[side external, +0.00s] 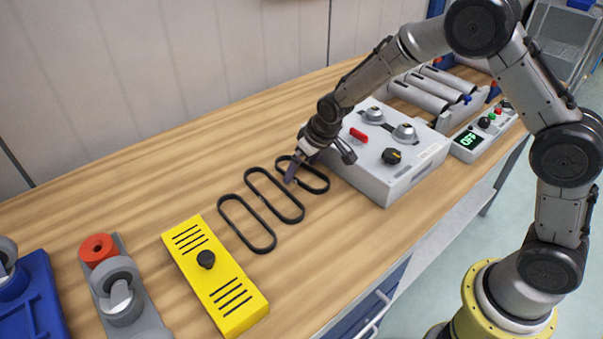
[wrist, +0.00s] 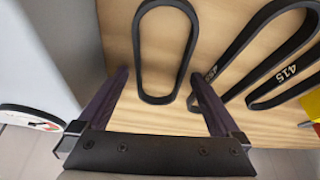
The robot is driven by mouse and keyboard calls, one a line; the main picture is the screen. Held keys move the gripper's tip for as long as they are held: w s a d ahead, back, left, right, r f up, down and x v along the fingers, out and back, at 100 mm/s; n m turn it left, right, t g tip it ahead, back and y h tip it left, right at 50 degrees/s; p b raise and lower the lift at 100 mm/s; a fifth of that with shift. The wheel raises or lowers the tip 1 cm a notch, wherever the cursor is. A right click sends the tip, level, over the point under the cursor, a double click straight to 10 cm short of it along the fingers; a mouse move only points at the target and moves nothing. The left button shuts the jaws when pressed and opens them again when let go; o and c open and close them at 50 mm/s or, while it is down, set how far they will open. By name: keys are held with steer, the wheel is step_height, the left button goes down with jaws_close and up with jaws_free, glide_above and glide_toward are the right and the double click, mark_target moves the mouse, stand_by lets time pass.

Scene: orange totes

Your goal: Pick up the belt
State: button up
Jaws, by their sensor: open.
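Three black belts lie flat in a row on the wooden bench. In the side view the right belt (side external: 322,178) is beside the grey control box, with the middle belt (side external: 262,199) and the left belt (side external: 238,232) to its left. My gripper (side external: 318,166) is open above the right belt. In the wrist view the nearest belt (wrist: 138,50) runs lengthwise between the spread fingers of my gripper (wrist: 159,76), with bare wood inside its loop. Two more belts lie to the right; one (wrist: 287,74) reads 415. Finger contact with the bench cannot be told.
The grey box (side external: 400,180) with knobs and a red switch stands close right of my gripper. A yellow block (side external: 215,275) with a black knob and a grey roller fixture (side external: 148,312) stand at front left. The bench behind the belts is clear.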

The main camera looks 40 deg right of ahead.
steer(key=shift+f, duration=0.15)
steer(key=c, duration=1.4)
steer(key=shift+r, duration=0.6)
step_height(320, 180, up, 2)
steer(key=shift+r, duration=0.25)
steer(key=s+r, duration=0.3)
steer(key=s, duration=0.1)
steer(key=s+d+r, duration=0.1)
steer(key=s+r, duration=0.2)
steer(key=s, duration=0.2)
steer(key=s+d+r, duration=0.1)
steer(key=s+r, duration=0.2)
steer(key=s, duration=0.2)
steer(key=shift+r, duration=0.3)
